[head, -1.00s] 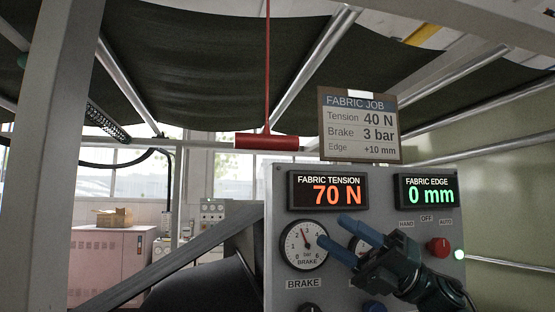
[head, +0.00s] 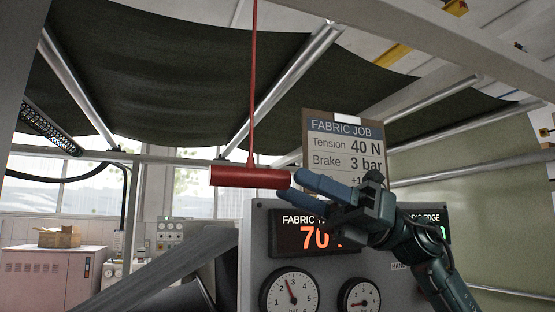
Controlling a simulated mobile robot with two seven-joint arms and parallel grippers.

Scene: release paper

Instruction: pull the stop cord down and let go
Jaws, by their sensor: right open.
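The stop cord (head: 253,85) is a thin red line hanging from above. A red horizontal handle (head: 245,177) is at its lower end, above the grey control panel. My right gripper (head: 296,184) comes in from the right with its blue fingers pointing left. The fingers are apart, and their tips are at the right end of the handle in the picture. I cannot tell whether they touch it or are only in front of it. My left gripper is not in view.
The control panel (head: 257,250) stands below, with a tension display (head: 288,238) and dials (head: 290,292). A job card (head: 327,145) is behind my right gripper. Metal rollers (head: 285,95) and dark fabric (head: 170,70) hang overhead. A pink cabinet (head: 45,275) with a box is at left.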

